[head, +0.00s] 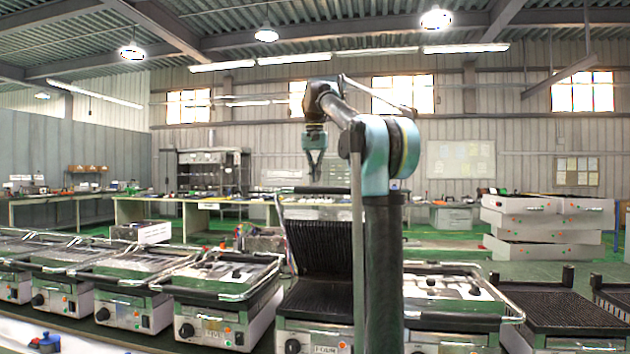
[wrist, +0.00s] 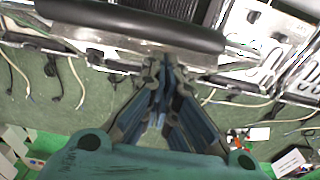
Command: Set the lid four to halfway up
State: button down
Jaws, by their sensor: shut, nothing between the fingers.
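The grill labelled four (head: 325,349) stands at the front centre of the head view, partly hidden behind my arm. Its lid (head: 322,248) is raised steeply, and the ribbed underside faces the front. The dark ribbed lower plate (head: 318,297) is exposed. My gripper (head: 316,177) points down above the lid's top edge, shut and empty. In the wrist view the black lid handle (wrist: 130,25) runs across the top, just past the tips of my gripper (wrist: 162,72). I cannot tell whether the tips touch the lid.
Closed grills (head: 220,290) stand in a row to the left. Another closed grill (head: 450,300) is close on the right, then an open-plate unit (head: 560,305). Stacked white units (head: 545,228) stand at the back right. Workbenches (head: 185,208) line the back. Loose cables (wrist: 75,80) show in the wrist view.

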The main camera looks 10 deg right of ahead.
jog(key=shift+s+f, duration=0.2)
jog(key=shift+f, duration=0.1)
jog(key=shift+s+a+f+t, duration=0.2)
jog(key=shift+s+f, duration=0.15)
jog(key=shift+s, duration=0.25)
jog(key=shift+s+a+f+t, duration=0.1)
jog(key=shift+s+a+f, duration=0.1)
jog(key=shift+s+f, duration=0.25)
jog(key=shift+s+r, duration=0.1)
notch_tip(320, 180, up, 13)
jog(key=w, duration=0.1)
jog(key=shift+w+d, duration=0.15)
jog(key=shift+d, duration=0.05)
dwell(0.3)
